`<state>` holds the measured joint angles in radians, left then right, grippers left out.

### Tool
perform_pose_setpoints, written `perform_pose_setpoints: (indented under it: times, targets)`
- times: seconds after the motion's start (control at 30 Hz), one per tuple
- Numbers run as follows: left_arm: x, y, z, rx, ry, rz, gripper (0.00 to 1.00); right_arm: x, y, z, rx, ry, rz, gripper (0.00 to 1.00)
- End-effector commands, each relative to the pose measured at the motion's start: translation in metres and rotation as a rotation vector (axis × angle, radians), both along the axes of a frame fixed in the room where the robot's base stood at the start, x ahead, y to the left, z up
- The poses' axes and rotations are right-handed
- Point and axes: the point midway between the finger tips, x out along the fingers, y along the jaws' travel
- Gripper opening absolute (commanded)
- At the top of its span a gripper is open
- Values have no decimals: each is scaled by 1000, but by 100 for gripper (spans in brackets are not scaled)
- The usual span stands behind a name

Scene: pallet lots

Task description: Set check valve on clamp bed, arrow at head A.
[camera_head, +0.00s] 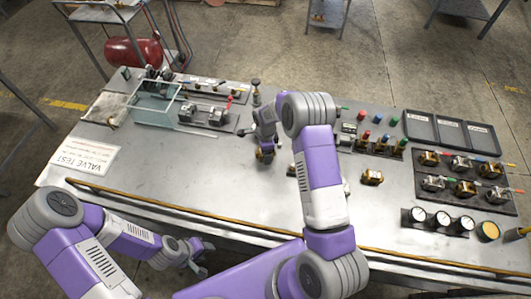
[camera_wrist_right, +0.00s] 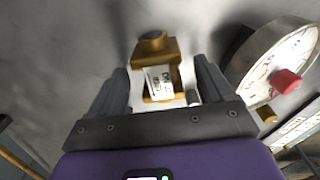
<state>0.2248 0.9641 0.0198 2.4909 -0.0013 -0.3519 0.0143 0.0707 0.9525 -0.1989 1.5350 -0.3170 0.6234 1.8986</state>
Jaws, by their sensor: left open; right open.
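A brass valve (camera_wrist_right: 152,46) with a white printed tag lies between the fingers of my right gripper (camera_wrist_right: 162,84) in the right wrist view. The fingers are open on both sides of it; I cannot tell whether they touch it. In the head view my right gripper (camera_head: 265,143) points down over this valve (camera_head: 264,156), which is partly hidden. A dark fixture plate with metal blocks and a red handle (camera_head: 206,116), perhaps the clamp bed, is at the back left. The flow arrow and head A cannot be made out. My left gripper (camera_head: 203,258) is open and empty near the front edge.
A gauge (camera_wrist_right: 285,62) with a red knob is close to the right finger. Another brass valve (camera_head: 372,177) lies right of my right arm. A valve rack (camera_head: 430,170), dark trays (camera_head: 420,124) and gauges (camera_head: 442,219) fill the right. The table's left middle is clear.

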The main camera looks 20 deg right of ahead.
Motion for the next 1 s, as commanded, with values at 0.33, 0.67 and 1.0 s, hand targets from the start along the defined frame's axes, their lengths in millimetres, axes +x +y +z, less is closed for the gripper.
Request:
perform_pose_setpoints:
  times: [0.33,0.67,1.0]
  targets:
    - [0,0,0,0,0,0,43,0,0,-5,1,-1,0,73]
    - [0,0,0,0,0,0,43,0,0,-5,1,-1,0,23]
    - [0,0,0,0,0,0,43,1,0,-2,0,-4,0,1]
